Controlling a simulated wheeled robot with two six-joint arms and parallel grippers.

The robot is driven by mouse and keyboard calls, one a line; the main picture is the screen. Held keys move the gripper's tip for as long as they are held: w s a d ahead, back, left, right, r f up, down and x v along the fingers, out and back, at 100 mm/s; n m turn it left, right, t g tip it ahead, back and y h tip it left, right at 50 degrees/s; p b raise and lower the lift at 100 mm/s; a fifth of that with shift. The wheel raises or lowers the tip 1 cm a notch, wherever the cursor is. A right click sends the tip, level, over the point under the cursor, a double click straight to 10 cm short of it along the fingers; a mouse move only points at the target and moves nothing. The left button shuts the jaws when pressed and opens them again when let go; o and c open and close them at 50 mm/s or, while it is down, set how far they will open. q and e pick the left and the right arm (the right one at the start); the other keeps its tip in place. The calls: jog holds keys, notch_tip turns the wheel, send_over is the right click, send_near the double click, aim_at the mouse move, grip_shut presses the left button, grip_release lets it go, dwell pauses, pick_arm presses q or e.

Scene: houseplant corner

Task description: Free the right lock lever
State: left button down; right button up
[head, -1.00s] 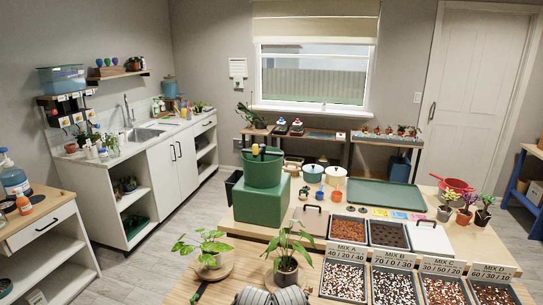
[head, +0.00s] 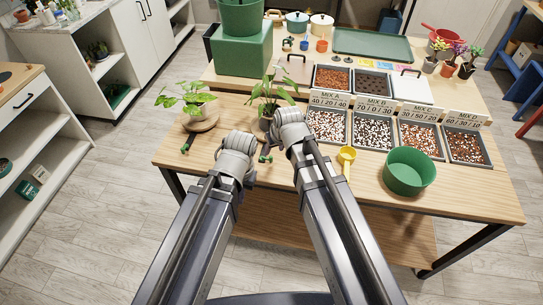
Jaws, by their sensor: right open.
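I cannot make out a lock lever in the head view. A green box (head: 243,52) stands at the back left of the table with a green bucket (head: 240,16) on top, its upper part cut off by the frame edge. My right gripper (head: 289,124) is open, beside the dark pot of a leafy plant (head: 270,92) and left of the mix trays; its fingers are mostly hidden. My left arm ends to the left of it, and its gripper (head: 240,146) is seen from behind, with the jaws hidden. A small green object (head: 265,157) shows between the arms.
Soil trays, such as the Mix A tray (head: 327,126), line the table. A green bowl (head: 409,171) and a yellow scoop (head: 346,158) lie in front of them. Another plant (head: 189,98) stands on a round wooden board at left. The wooden front strip (head: 440,205) is clear.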

aim_at(271, 157)
jog(key=shift+b+x, duration=3.55)
jog(key=shift+x, duration=0.4)
jog(key=shift+s, duration=0.1)
jog(key=shift+r, duration=0.1)
grip_shut()
